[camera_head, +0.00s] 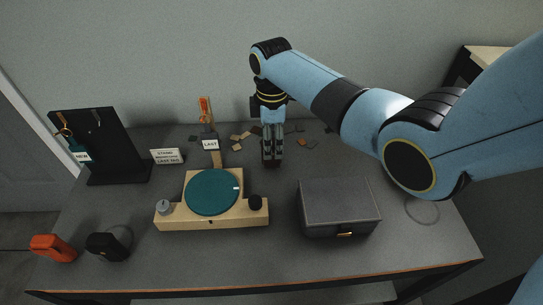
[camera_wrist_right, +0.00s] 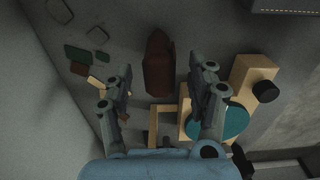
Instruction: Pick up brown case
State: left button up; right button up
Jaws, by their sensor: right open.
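The brown case (camera_wrist_right: 158,62), a dark brown piece with a pointed top end, shows in the right wrist view between and beyond my two fingers. In the head view my right gripper (camera_head: 272,160) points down over the back of the table, and the case is mostly hidden by it. My right gripper also shows in the wrist view (camera_wrist_right: 160,82), with its fingers apart on either side of the case. I cannot tell whether the fingers touch it. My left gripper is not in view.
A wooden press with a round green plate (camera_head: 211,192) stands at front left of the gripper, a grey box (camera_head: 339,205) at front right. Small flat swatches (camera_head: 240,137) lie around the gripper. A black stand (camera_head: 100,150), orange item (camera_head: 52,247) and black item (camera_head: 106,246) are at left.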

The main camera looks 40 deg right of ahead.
jog(key=shift+f, duration=0.65)
jog(key=shift+r, duration=0.1)
jog(key=c, duration=0.5)
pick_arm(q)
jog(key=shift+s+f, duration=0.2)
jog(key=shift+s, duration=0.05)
pick_arm(e)
grip_shut()
